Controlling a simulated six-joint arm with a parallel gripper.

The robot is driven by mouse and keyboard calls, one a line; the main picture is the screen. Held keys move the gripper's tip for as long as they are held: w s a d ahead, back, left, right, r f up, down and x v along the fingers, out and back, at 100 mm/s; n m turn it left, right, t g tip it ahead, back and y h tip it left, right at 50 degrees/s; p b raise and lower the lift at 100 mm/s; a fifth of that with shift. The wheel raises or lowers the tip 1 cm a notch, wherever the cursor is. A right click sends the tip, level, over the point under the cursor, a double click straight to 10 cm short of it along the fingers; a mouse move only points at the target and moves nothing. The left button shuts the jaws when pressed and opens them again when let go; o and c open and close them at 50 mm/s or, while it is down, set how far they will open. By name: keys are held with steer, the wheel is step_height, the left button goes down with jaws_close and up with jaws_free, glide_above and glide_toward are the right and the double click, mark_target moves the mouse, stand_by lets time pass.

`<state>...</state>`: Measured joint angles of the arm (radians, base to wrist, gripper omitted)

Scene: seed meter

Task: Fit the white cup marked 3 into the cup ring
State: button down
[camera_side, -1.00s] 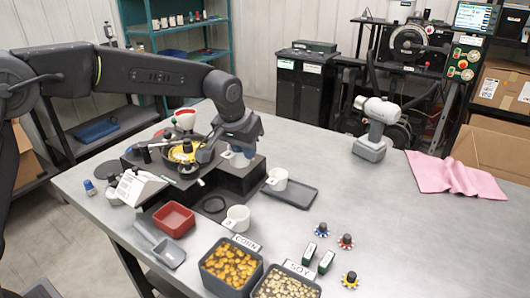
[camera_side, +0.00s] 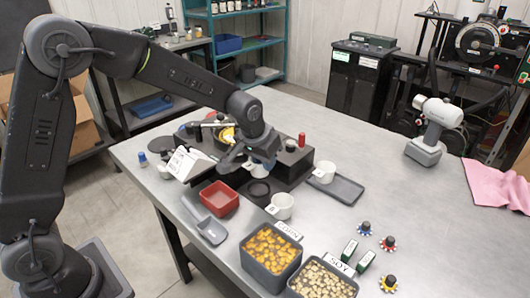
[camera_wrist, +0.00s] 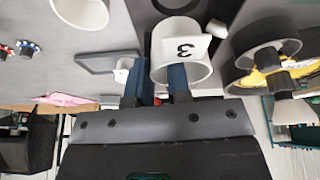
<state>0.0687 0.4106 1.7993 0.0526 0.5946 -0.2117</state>
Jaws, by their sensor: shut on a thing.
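The white cup marked 3 (camera_wrist: 188,46) is in my gripper (camera_wrist: 162,72), with one blue fingertip inside its mouth and the other outside its wall. In the side view, the held cup (camera_side: 257,171) is partly hidden under my gripper (camera_side: 262,162). The cup ring appears to be the dark ring (camera_side: 258,189) at the front of the black stand. In the side view the cup is just above and behind it. In the wrist view a dark round opening (camera_wrist: 172,4) shows at the top edge, beyond the cup. I cannot tell whether cup and ring touch.
Another white cup (camera_side: 281,206) stands just right of the ring. A third white cup (camera_side: 323,172) is on a dark tray (camera_side: 345,189). A red bin (camera_side: 219,199) is at the left, and the corn bin (camera_side: 247,260) in front. The yellow-disc unit (camera_side: 228,134) is behind.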

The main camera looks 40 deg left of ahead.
mark_target(264, 175)
steer(key=shift+f, duration=2.05)
steer(key=shift+f, duration=0.35)
steer(key=shift+f, duration=0.3)
steer(key=shift+f, duration=0.5)
stand_by(0.8)
steer(key=c, duration=1)
jaws_free()
steer(key=shift+o, duration=0.4)
steer(key=shift+o, duration=0.8)
steer(key=shift+r, duration=3.05)
